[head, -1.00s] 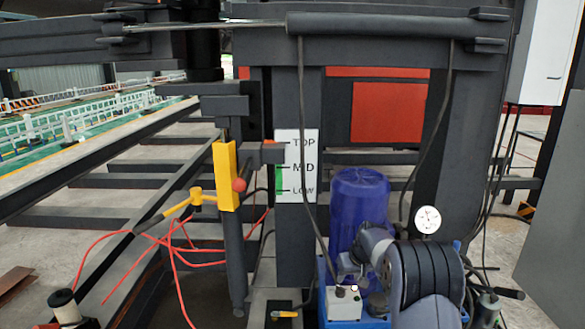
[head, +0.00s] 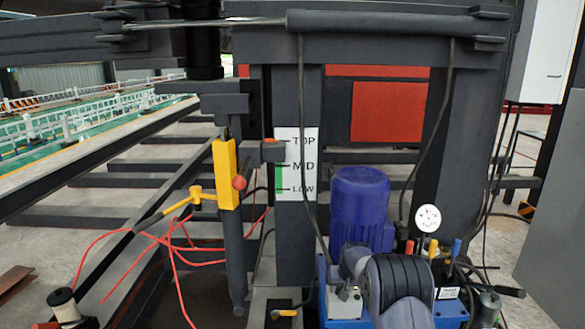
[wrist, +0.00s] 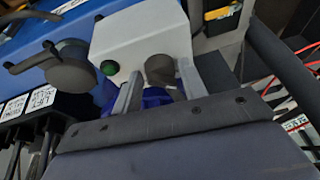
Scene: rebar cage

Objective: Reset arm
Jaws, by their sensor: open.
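My gripper (wrist: 158,86) is open, with its two fingers apart at the bottom of the wrist view. A white control box (wrist: 140,35) lies just beyond the fingertips, with a green button (wrist: 109,68) and a dark grey knob (wrist: 160,69). The knob appears between the fingers with nothing gripped; whether they touch the box I cannot tell. In the head view the same white box (head: 345,303) sits at lower centre, beside my arm. My arm hides the gripper's fingers there.
A blue motor (head: 361,208) stands behind my arm. Levers with red, yellow and blue tips (head: 432,250) and a round gauge (head: 428,216) are right of it. A TOP/MID/LOW sign (head: 298,178) is on the column. Red cables (head: 172,262) hang at left.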

